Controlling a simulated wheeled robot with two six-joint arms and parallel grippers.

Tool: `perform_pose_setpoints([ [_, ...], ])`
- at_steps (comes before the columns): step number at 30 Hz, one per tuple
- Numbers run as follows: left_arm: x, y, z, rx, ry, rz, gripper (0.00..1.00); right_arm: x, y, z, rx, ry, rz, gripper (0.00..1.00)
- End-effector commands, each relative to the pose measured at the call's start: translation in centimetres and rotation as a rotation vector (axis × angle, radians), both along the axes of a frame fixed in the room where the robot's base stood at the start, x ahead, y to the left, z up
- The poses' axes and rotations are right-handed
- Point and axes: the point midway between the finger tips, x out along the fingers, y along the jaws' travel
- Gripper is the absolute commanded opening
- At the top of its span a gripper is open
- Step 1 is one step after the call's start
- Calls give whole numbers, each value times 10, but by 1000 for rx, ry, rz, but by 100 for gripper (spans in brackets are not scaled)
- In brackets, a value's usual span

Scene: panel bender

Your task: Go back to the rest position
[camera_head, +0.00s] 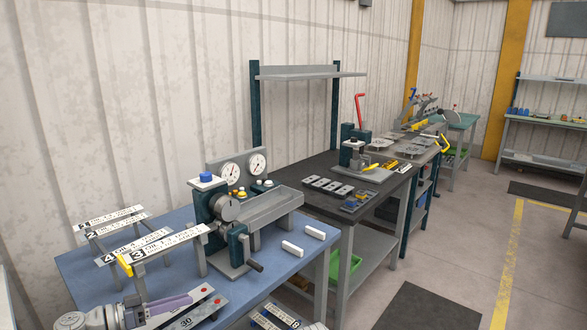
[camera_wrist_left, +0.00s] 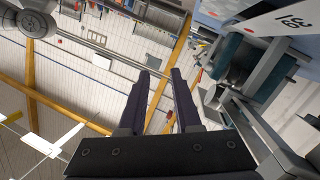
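My left gripper (camera_head: 190,300) comes in at the bottom left of the head view, over the near part of the blue bench (camera_head: 285,262). In the left wrist view its two dark fingers (camera_wrist_left: 159,74) stand apart with nothing between them, so it is open and empty. The wrist view looks past the fingers to the wall and yellow posts, tilted. My right gripper is in neither view.
A bending machine with two gauges (camera_head: 244,169) stands on the blue bench. Labelled racks (camera_head: 165,243) stand left of it, and a plate marked 30 (camera_head: 187,321) lies close to my left gripper. A dark bench (camera_head: 318,203) adjoins behind. Open floor (camera_head: 470,255) lies to the right.

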Motion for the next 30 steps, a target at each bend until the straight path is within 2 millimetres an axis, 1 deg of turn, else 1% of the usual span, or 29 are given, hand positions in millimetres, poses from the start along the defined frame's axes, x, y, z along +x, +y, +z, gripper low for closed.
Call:
perform_pose_setpoints([
  [1, -1, -30, -7, 31, 81, -49, 32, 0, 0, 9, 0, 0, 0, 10],
  [4, -9, -83, -34, 124, 280, -131, 32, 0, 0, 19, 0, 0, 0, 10],
  [6, -20, -116, -53, 209, 418, -173, 32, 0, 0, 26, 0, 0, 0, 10],
  [9, -39, -154, -77, 348, 595, -206, 32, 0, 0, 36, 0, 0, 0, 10],
  [12, -62, -182, -97, 508, 745, -204, 32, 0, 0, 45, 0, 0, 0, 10],
  [16, -90, -204, -113, 733, 885, -152, 32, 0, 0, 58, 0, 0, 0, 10],
  [18, -103, -210, -117, 851, 933, -102, 32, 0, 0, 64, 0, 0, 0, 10],
  [21, -116, -215, -118, 997, 965, -18, 32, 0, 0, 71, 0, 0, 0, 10],
  [25, -125, -217, -115, 1131, 965, 83, 32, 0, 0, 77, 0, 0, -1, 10],
  [30, -129, -217, -112, 1210, 951, 161, 32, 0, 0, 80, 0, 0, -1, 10],
])
